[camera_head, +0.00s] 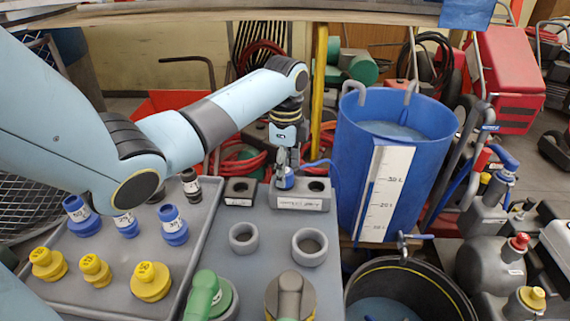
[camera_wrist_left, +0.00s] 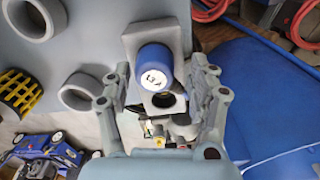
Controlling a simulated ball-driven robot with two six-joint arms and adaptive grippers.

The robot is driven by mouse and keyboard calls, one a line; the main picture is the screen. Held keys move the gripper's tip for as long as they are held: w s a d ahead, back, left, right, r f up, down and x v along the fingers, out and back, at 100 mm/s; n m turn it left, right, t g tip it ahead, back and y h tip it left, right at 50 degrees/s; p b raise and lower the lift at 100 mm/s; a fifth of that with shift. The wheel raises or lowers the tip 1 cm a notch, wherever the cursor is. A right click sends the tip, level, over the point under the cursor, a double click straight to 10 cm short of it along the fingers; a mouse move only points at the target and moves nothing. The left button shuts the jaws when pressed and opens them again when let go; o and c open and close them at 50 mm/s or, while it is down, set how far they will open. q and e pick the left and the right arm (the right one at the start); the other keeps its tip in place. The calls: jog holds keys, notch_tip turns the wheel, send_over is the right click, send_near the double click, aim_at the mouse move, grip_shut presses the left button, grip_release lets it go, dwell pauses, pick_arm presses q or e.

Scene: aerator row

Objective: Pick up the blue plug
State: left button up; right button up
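A blue plug (camera_head: 285,180) with a white-labelled top stands in the left hole of a grey two-hole block (camera_head: 312,202). In the left wrist view the same blue plug (camera_wrist_left: 154,62) is seen from above, with an empty hole beside it in the block (camera_wrist_left: 165,103). My left gripper (camera_head: 286,160) is directly over the plug. In the wrist view its fingers (camera_wrist_left: 160,78) are open on either side of the plug, with gaps showing. More blue plugs (camera_head: 173,226) stand in the grey tray at left. My right gripper is not in view.
Yellow plugs (camera_head: 151,282) share the tray (camera_head: 196,232). Two grey rings (camera_head: 310,247) and a green-handled item (camera_head: 204,293) are on the bench in front of the block. A tall blue bucket (camera_head: 350,148) with a scale stands close at right, and a black bucket (camera_head: 437,275) below it.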

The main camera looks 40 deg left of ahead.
pick_arm(q)
jog(key=c, duration=0.8)
jog(key=shift+r, duration=0.15)
